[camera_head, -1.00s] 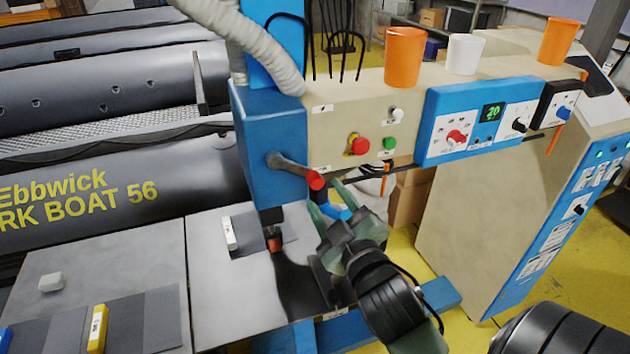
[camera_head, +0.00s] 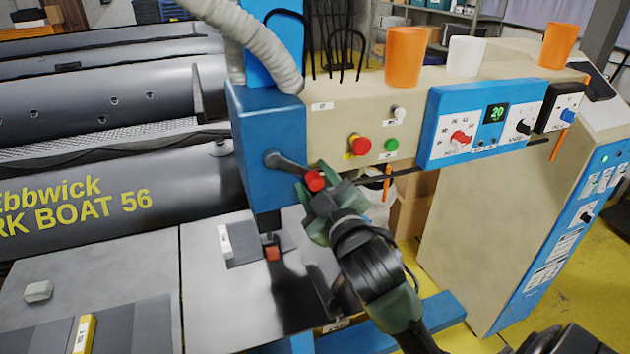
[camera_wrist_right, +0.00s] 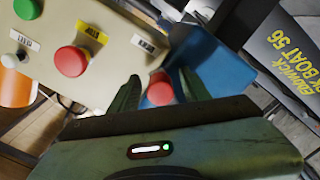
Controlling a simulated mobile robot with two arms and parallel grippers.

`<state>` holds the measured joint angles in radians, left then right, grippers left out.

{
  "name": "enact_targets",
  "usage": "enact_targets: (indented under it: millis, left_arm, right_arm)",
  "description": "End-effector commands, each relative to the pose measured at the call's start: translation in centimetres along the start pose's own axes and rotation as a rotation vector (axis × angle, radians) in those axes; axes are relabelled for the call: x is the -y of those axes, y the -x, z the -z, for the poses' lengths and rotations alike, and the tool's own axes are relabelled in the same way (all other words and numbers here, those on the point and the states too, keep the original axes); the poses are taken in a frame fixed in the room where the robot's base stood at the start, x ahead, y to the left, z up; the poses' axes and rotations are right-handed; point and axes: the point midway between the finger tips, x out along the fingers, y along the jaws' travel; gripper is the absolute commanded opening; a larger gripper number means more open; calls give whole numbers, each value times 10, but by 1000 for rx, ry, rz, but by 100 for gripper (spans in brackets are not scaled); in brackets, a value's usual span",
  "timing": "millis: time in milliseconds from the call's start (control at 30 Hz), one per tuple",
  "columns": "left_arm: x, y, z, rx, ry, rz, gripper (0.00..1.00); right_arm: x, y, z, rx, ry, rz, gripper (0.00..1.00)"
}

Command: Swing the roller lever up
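The roller lever (camera_head: 289,164) is a dark arm with a red knob (camera_head: 314,181) on the side of the blue machine head (camera_head: 268,135). It points right and slightly down. My right gripper (camera_head: 318,196) is at the knob. In the right wrist view, the red knob (camera_wrist_right: 160,90) lies between the two green fingers of my right gripper (camera_wrist_right: 160,86). A gap shows on each side, so the gripper looks open around the knob and not closed on it. Below the head, a small red-orange roller (camera_head: 272,250) sits close over the grey table plate. My left gripper is not in view.
The beige machine arm (camera_head: 335,115) carries a red stop button (camera_head: 360,145), a green button (camera_head: 391,145) and a blue control panel (camera_head: 487,120). Orange and white cups (camera_head: 466,54) stand on top. Grey boat tubes (camera_head: 110,185) lie at the left.

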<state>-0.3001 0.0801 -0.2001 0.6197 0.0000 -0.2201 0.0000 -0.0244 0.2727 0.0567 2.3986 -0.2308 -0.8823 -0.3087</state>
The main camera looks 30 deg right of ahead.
Motion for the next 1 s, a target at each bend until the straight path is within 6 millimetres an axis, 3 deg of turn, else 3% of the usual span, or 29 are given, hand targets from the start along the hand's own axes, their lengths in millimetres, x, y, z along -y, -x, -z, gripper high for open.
enact_targets:
  millis: [33,133,167,1000]
  left_arm:
    - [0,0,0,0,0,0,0]
    - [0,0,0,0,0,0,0]
    - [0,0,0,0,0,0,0]
    - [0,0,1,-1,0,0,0]
  right_arm:
    - [0,0,0,0,0,0,32]
    - [0,0,0,0,0,0,4]
    - [0,0,0,0,0,0,0]
    - [1,0,0,0,0,1,0]
